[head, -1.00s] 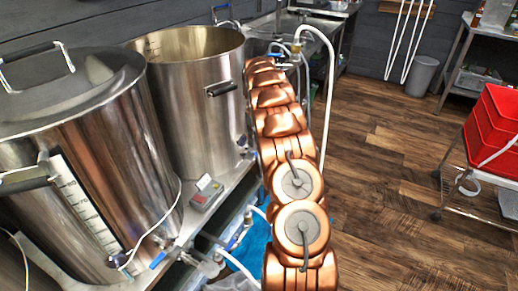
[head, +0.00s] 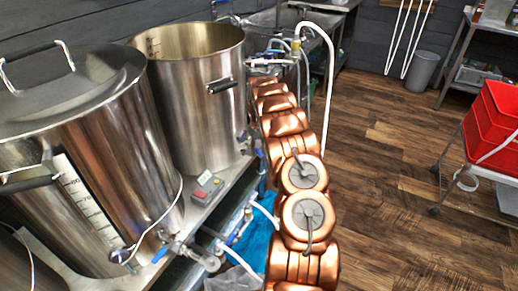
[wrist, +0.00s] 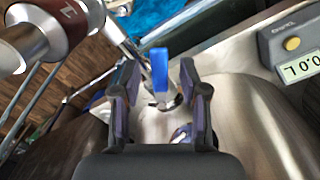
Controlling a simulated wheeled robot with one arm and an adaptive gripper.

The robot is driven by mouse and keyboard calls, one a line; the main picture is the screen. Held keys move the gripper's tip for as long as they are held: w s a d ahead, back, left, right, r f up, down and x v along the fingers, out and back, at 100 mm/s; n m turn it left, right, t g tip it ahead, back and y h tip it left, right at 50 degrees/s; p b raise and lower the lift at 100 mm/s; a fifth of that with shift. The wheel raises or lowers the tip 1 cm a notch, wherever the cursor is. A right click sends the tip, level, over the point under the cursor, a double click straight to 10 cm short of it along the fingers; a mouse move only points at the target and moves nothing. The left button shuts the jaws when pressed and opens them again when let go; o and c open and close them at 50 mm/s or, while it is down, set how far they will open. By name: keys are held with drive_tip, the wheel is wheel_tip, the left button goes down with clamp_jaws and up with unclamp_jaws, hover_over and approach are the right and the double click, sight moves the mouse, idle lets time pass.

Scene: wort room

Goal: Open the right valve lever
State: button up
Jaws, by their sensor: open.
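A blue valve lever (wrist: 159,74) stands in the middle of the wrist view, between the fingers of my gripper (wrist: 159,88). The fingers are open, one on each side of the lever; I cannot tell whether either touches it. In the head view a small blue lever (head: 262,160) shows beside the right kettle (head: 195,100), close to my copper arm. Another blue lever (head: 161,253) is on the valve at the foot of the left kettle (head: 110,140).
A grey control box (head: 207,189) with a display sits between the kettles; it also shows in the wrist view (wrist: 295,50). Hoses and fittings run along the bench edge. Red crates (head: 492,125) stand on a cart at the right. The wooden floor between is clear.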

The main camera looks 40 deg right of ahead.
clamp_jaws()
idle(0.3)
idle(0.4)
